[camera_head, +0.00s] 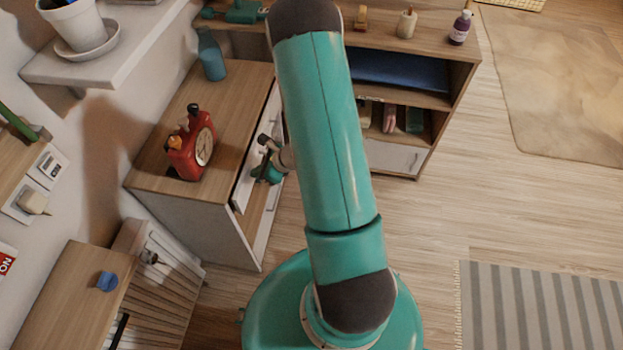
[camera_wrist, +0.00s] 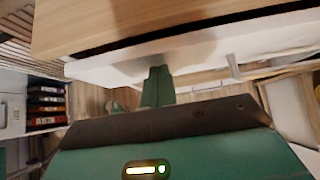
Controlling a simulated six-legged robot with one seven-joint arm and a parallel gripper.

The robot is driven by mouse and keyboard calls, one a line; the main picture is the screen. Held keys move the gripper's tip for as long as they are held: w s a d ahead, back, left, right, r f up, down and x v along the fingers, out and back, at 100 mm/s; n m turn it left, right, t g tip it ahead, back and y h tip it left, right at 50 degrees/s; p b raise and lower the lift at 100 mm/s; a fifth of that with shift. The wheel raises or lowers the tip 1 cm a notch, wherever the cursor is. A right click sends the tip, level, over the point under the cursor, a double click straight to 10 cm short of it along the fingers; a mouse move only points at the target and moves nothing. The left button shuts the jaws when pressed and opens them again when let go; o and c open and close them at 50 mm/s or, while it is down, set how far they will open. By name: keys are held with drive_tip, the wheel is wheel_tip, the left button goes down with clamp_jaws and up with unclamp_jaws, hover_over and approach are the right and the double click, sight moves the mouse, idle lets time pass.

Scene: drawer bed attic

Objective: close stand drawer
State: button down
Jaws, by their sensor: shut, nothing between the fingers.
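The stand (camera_head: 228,110) has a wooden top and white sides, left of centre in the head view. Its upper drawer (camera_head: 243,188) has a white front that stands slightly out from the top's edge. In the wrist view a dark gap shows between the wooden top (camera_wrist: 130,22) and the white drawer front (camera_wrist: 100,70). My gripper (camera_head: 268,160) is at the drawer front, partly hidden by my arm. In the wrist view my gripper (camera_wrist: 157,75) is shut and empty, its tips close to the front; I cannot tell whether they touch.
A red alarm clock (camera_head: 191,147) and a blue bottle (camera_head: 211,55) stand on the stand. A wooden shelf unit (camera_head: 462,58) is behind. A radiator (camera_head: 160,270) is at lower left. The wooden floor (camera_head: 430,225) to the right is clear, with a striped rug (camera_head: 545,305).

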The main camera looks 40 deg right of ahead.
sight(249, 170)
drive_tip(key=w+a, duration=0.2)
drive_tip(key=shift+w, duration=0.3)
drive_tip(key=shift+w+a, duration=0.2)
drive_tip(key=shift+w, duration=0.05)
